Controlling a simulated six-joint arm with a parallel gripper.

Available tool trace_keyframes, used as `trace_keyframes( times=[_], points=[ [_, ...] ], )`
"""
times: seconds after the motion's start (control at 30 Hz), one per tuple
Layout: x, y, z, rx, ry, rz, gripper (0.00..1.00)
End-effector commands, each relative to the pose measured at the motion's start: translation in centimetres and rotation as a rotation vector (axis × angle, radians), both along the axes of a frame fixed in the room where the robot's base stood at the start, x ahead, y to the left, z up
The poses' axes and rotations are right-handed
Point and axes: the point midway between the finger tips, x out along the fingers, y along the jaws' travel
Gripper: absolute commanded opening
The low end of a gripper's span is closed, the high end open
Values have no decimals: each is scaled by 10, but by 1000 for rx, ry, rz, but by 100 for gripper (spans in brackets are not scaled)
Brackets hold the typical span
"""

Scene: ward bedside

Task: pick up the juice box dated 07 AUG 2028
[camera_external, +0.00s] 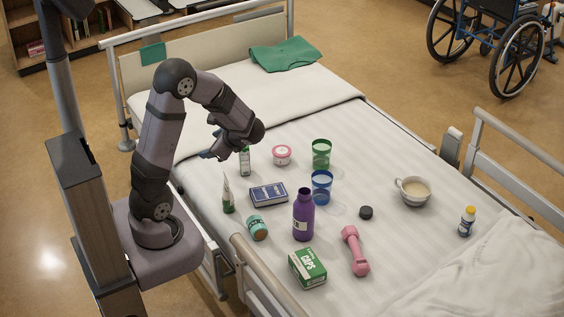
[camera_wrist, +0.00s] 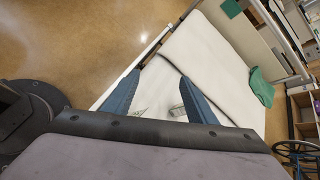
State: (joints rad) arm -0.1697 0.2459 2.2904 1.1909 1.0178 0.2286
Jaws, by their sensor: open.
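A small, narrow white-and-green carton (camera_external: 245,162) stands upright on the bed beside my gripper (camera_external: 217,151). A tapered white-and-green pack (camera_external: 228,196) stands nearer my base; I cannot tell whether it is a juice box. No date is readable on either. My gripper (camera_wrist: 160,76) is open, with its two blue fingers apart and nothing held between the tips. In the wrist view, a pale printed item (camera_wrist: 141,112) and another small item (camera_wrist: 178,112) show low between the fingers, partly hidden by the gripper body; I cannot tell which they are.
Close by are a blue box (camera_external: 269,194), pink tub (camera_external: 282,155), teal jar (camera_external: 257,228), purple bottle (camera_external: 303,215), and green (camera_external: 321,154) and blue (camera_external: 321,186) cups. A CAPS box (camera_external: 308,269), pink dumbbell (camera_external: 355,250) and bowl (camera_external: 413,190) lie farther off.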

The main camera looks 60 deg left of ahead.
Motion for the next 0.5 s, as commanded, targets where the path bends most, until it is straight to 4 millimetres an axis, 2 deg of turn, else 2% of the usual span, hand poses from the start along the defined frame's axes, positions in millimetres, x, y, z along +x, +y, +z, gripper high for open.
trace_keyframes(
  times=[0.03,0.3,0.5],
  points=[
    [9,14,-25,52,38,-48,52],
    [74,73,-60,361,232,-326,52],
    [121,92,-80,558,340,-494,52]
  ],
)
